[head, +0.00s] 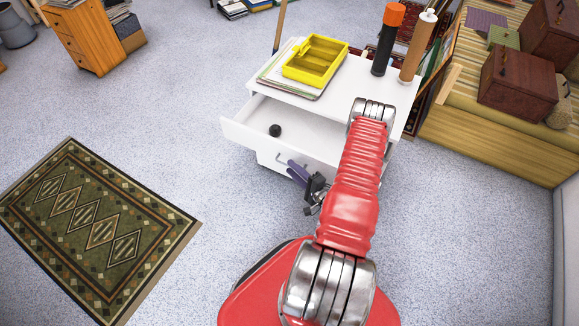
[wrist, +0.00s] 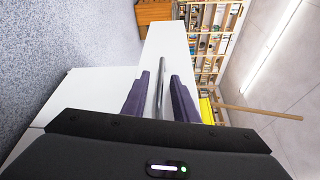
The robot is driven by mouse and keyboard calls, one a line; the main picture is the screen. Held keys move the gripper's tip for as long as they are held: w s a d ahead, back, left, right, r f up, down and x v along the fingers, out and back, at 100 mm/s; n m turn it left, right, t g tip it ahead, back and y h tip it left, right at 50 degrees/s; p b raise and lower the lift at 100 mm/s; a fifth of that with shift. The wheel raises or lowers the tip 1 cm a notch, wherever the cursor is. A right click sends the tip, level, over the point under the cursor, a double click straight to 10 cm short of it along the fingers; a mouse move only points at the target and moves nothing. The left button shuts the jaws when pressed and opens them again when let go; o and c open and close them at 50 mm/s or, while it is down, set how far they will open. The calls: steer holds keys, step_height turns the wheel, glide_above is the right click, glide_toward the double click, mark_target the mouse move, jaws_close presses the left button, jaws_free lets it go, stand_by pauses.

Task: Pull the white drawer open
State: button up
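The white drawer (head: 245,134) is the top one of a white cabinet (head: 388,95) and stands pulled out in the head view, its inside showing. A small black ball (head: 275,130) lies in it. A metal handle (head: 282,157) is on its front; the bar also shows in the wrist view (wrist: 160,88). My gripper (head: 298,173) is at the handle, with purple fingers. In the wrist view my gripper (wrist: 162,100) is open, one finger on each side of the bar, with gaps showing. My red arm hides the cabinet's right part.
A yellow tray (head: 314,62) on papers, an orange-capped black bottle (head: 388,40) and a brown tube (head: 418,46) stand on the cabinet. A patterned rug (head: 98,228) lies left. The speckled floor in front is clear. Brown cases (head: 517,80) are at right.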

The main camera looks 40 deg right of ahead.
steer(key=shift+w+f, duration=0.1)
steer(key=shift+w, duration=1.15)
steer(key=shift+c, duration=0.6)
jaws_close()
steer(key=shift+s+f, duration=0.1)
steer(key=shift+f, duration=0.05)
